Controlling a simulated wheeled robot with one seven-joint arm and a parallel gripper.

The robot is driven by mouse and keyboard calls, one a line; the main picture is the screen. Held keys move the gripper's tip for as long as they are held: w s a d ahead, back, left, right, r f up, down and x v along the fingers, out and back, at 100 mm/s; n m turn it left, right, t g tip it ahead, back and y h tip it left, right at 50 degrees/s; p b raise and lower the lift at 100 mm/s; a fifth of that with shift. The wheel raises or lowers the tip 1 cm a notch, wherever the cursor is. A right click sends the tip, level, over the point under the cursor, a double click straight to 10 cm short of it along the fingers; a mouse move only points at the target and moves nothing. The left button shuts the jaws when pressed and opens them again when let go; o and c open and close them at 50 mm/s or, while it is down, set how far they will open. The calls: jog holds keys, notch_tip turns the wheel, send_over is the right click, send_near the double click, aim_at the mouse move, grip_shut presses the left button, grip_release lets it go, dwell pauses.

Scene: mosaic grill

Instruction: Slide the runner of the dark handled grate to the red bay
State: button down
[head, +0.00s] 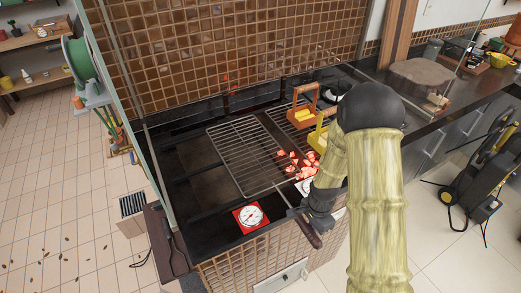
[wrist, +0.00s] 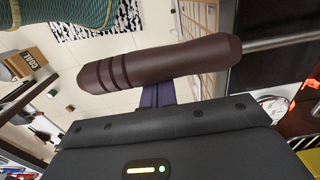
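The dark handled grate (head: 232,150) is a wire rack lying over the left part of the grill in the head view. Its rod runs toward the front edge to a dark brown handle (head: 314,238). In the wrist view the handle (wrist: 160,62) lies across the picture, close in front of my gripper (wrist: 157,93). The purple fingers show only partly, with their tips hidden by the handle, so I cannot tell whether they are closed on it. A red square with a white dial (head: 250,216) sits at the grill's front, left of the handle.
Glowing red coals (head: 300,166) lie right of the grate, partly behind my arm. A brown tiled wall closes the back. The dark grill bed (head: 195,180) left of the grate is bare.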

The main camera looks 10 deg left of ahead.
jog(key=s+a, duration=1.1)
jog(key=a, duration=0.5)
jog(key=shift+s+p, duration=0.35)
jog(key=shift+s, duration=0.05)
dwell(3.1)
jog(key=shift+w, duration=0.1)
jog(key=shift+w+d, duration=0.55)
jog(key=shift+d, duration=0.2)
jog(key=shift+s, duration=0.1)
notch_tip(320, 180, up, 8)
jog(key=p, duration=0.6)
jog(key=shift+p, duration=0.4)
